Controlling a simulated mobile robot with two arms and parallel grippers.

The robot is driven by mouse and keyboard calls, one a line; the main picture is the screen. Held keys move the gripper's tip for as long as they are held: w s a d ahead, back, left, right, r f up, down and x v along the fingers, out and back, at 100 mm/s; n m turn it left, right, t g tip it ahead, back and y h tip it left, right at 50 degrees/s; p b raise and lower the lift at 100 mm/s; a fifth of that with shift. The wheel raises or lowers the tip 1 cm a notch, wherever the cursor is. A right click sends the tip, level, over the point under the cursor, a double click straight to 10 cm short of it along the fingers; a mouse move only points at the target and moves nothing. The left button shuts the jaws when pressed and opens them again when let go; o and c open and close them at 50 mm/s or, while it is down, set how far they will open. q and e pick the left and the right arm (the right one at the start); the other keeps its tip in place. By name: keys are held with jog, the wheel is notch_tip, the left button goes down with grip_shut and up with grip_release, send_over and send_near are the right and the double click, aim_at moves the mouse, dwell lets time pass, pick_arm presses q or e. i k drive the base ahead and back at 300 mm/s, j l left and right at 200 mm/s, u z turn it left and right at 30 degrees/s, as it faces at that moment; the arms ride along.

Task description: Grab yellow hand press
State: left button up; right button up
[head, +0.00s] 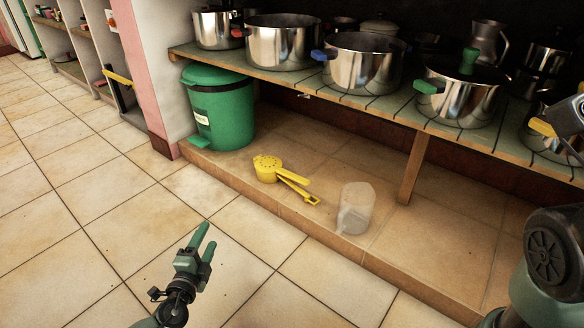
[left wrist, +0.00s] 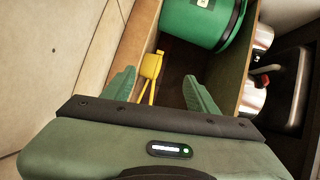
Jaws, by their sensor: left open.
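The yellow hand press (head: 268,169) lies on the tiled ledge under the shelf, its two handles spread a little and pointing right. It also shows in the left wrist view (left wrist: 151,66), ahead of the fingers and nearer the left one. My left gripper (head: 204,243) is open and empty over the floor, in front of the ledge and apart from the press. Its two green fingers show in the left wrist view (left wrist: 162,92). My right gripper is not clearly in view; only dark arm parts show at the right edge of the head view.
A green bin (head: 226,112) stands left of the press on the ledge. A clear plastic jug (head: 356,209) stands to its right. The wooden shelf (head: 300,87) with several steel pots overhangs the ledge, with a support post (head: 413,168). The floor in front is clear.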

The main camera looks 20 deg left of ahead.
aim_at(273, 178)
jog(key=i+l, duration=0.25)
jog(key=i, duration=0.15)
jog(key=i+l, duration=0.25)
jog(key=i, duration=0.2)
